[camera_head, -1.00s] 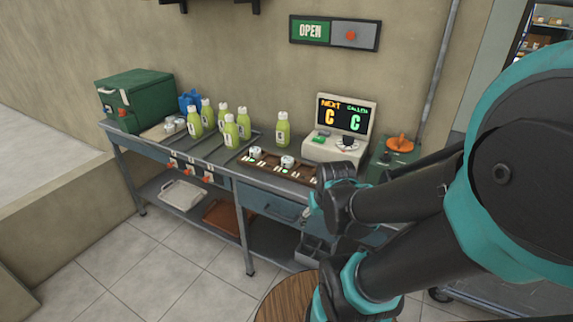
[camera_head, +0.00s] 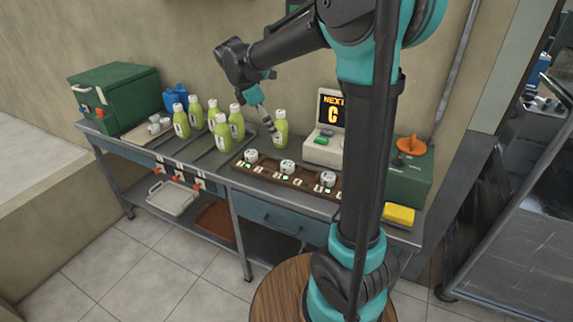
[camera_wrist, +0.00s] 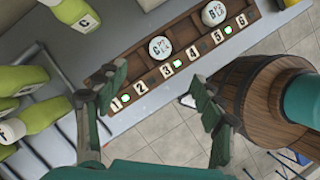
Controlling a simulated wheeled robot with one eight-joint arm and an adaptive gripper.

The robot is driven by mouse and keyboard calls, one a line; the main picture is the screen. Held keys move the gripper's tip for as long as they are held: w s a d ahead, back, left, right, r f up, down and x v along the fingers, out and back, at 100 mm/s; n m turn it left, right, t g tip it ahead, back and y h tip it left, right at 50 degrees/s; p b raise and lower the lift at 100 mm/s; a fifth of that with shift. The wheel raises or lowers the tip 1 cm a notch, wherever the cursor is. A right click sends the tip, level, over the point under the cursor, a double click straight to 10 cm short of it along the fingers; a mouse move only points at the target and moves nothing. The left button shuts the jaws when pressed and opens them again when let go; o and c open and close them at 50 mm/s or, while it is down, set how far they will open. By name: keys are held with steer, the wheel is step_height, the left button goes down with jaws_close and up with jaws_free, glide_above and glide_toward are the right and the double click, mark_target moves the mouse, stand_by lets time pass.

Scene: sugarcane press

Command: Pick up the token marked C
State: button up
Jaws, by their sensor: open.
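A round white token with a dark mark that looks like C (camera_wrist: 160,47) sits in the brown numbered tray (camera_wrist: 188,25) in the wrist view, near slot 3. Another white token (camera_wrist: 214,12) sits further along, near slot 5; its mark looks like G or 6. In the head view three tokens stand in the tray: left (camera_head: 251,156), middle (camera_head: 288,167) and right (camera_head: 328,179); their marks are too small to read. My gripper (camera_wrist: 155,90) is open and empty, its fingers pointing down near the tray's left end. The left finger hides part of that end.
Several green-yellow bottles (camera_head: 221,134) stand left of and behind the tray; one (camera_head: 280,128) is close to my gripper. The display box (camera_head: 325,148) shows NEXT C. A green box with an orange knob (camera_head: 410,168) stands right. A wooden barrel (camera_wrist: 268,105) is below.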

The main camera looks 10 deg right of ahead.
glide_above(287, 164)
steer(key=a, duration=0.2)
step_height(287, 164, down, 10)
steer(key=shift+d+f, duration=0.15)
steer(key=shift+f, duration=0.1)
steer(key=shift+a+f+x, duration=0.1)
steer(key=shift+a+x, duration=0.05)
steer(key=shift+x, duration=0.8)
steer(key=shift+a+f+x, duration=0.1)
steer(key=shift+a+x, duration=0.05)
steer(key=shift+x, duration=0.8)
steer(key=shift+a+x, duration=0.15)
steer(key=shift+x, duration=0.75)
steer(key=shift+s, duration=0.15)
steer(key=shift+c, duration=0.4)
steer(key=c, duration=1.1)
